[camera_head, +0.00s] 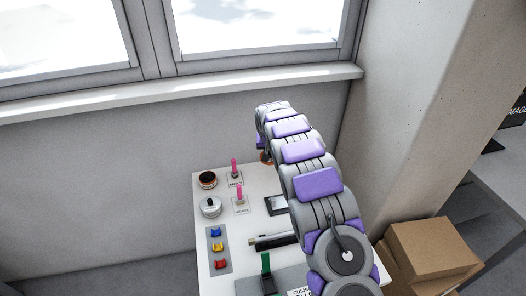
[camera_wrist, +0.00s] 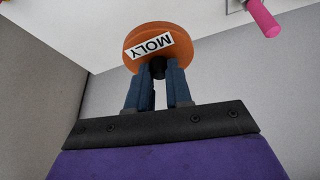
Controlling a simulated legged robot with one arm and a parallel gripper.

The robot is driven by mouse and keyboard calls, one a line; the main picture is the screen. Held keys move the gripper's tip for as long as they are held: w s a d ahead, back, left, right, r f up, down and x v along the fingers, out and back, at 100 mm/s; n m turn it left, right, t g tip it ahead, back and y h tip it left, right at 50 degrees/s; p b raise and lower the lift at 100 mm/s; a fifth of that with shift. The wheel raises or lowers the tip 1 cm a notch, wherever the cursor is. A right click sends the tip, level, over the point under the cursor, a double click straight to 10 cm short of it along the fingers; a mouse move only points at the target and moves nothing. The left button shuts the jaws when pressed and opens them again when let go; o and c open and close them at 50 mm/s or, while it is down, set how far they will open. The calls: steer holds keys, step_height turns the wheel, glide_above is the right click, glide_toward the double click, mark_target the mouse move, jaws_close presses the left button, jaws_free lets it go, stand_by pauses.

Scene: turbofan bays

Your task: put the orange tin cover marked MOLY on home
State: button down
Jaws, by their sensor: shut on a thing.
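The orange tin cover (camera_wrist: 150,38) is a round disc with a white MOLY label, which reads upside down in the wrist view. My gripper (camera_wrist: 159,72) is shut on the dark knob at its middle and holds the cover out past the fingertips. In the head view a small orange part of the cover (camera_head: 265,157) shows beside my arm at the table's far edge; my fingers are mostly hidden there. A dark round tin (camera_head: 207,180) with a reddish-brown top stands at the table's far left, left of the cover and apart from it.
A silver knobbed tin (camera_head: 210,207) stands nearer on the white table (camera_head: 203,240). Two upright pink pegs (camera_head: 235,170) stand between the tins and my arm. A grey strip holds blue, red and yellow pieces (camera_head: 218,248). Cardboard boxes (camera_head: 430,255) stand at right; the wall is behind.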

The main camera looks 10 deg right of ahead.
steer(key=s+a+r+n+y, duration=0.1)
steer(key=s+a+r, duration=0.15)
steer(key=s, duration=0.65)
steer(key=s+a+r+n, duration=0.1)
steer(key=s+a, duration=0.2)
steer(key=s, duration=0.5)
steer(key=w+a+f+n, duration=0.1)
steer(key=w+a, duration=0.2)
steer(key=w, duration=0.5)
steer(key=w+a+f+n, duration=0.1)
steer(key=w+a, duration=0.2)
steer(key=w, duration=0.4)
steer(key=w+a+f+n+y+p, duration=0.1)
steer(key=w+a, duration=0.1)
steer(key=a, duration=0.5)
steer(key=w+a+f+n+y, duration=0.1)
steer(key=w+a+f, duration=0.15)
steer(key=a, duration=0.45)
steer(key=shift+w+a+f+b, duration=0.15)
steer(key=shift+f+b, duration=0.85)
steer(key=shift+f, duration=1.5)
